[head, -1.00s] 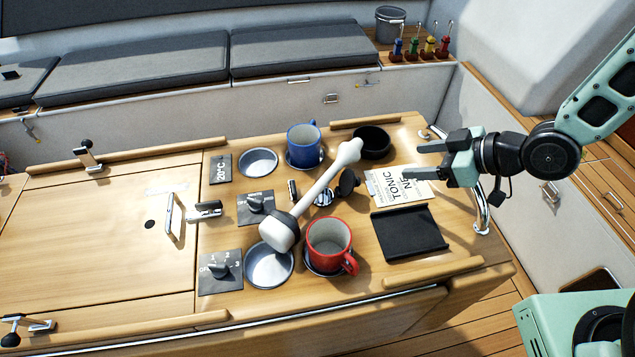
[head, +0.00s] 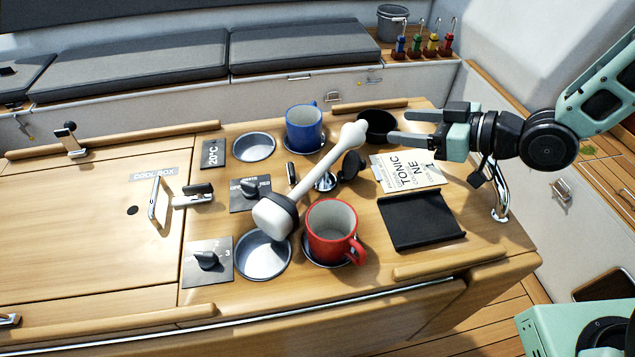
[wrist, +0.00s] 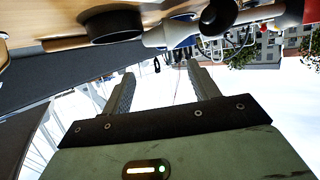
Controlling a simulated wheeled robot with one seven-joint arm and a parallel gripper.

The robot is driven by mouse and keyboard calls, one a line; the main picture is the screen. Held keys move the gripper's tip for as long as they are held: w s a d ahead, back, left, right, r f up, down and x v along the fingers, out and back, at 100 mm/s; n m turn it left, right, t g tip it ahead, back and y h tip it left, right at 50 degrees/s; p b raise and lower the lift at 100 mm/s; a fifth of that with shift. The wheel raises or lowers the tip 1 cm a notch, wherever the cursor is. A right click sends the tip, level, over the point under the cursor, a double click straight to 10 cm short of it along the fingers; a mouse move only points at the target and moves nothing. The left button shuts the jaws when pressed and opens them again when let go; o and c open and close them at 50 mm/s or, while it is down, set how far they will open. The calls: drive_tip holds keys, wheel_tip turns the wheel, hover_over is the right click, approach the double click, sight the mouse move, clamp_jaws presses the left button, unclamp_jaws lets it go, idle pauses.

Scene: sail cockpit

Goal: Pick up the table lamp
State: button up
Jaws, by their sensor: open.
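The table lamp (head: 318,180) is a white, long-stemmed thing with a rounded, dark-banded end (head: 275,215). In the head view it appears tilted across the middle of the tabletop, its narrow knobbed end toward the upper right. How it is supported there is unclear. My gripper (head: 392,127) is open and empty, its fingers pointing left toward the knobbed end, to the right of it and apart from it. In the wrist view my open fingers (wrist: 160,78) have nothing between them; a pale cone-shaped part, likely the lamp (wrist: 172,34), shows beyond them near the top.
A blue mug (head: 304,130), a red mug (head: 333,240) and a black bowl (head: 376,125) stand close around the lamp. A black tray (head: 422,220) and a printed tonic sheet (head: 405,172) lie to the right. A metal rail (head: 500,196) curves at the table's right edge.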

sight(357, 124)
drive_tip(key=p+x, duration=0.1)
drive_tip(key=x, duration=0.5)
drive_tip(key=shift+a+r, duration=0.1)
drive_tip(key=p+x, duration=0.2)
drive_tip(key=x, duration=0.3)
drive_tip(key=shift+s, duration=0.15)
drive_tip(key=shift+a, duration=0.2)
drive_tip(key=c, duration=1.3)
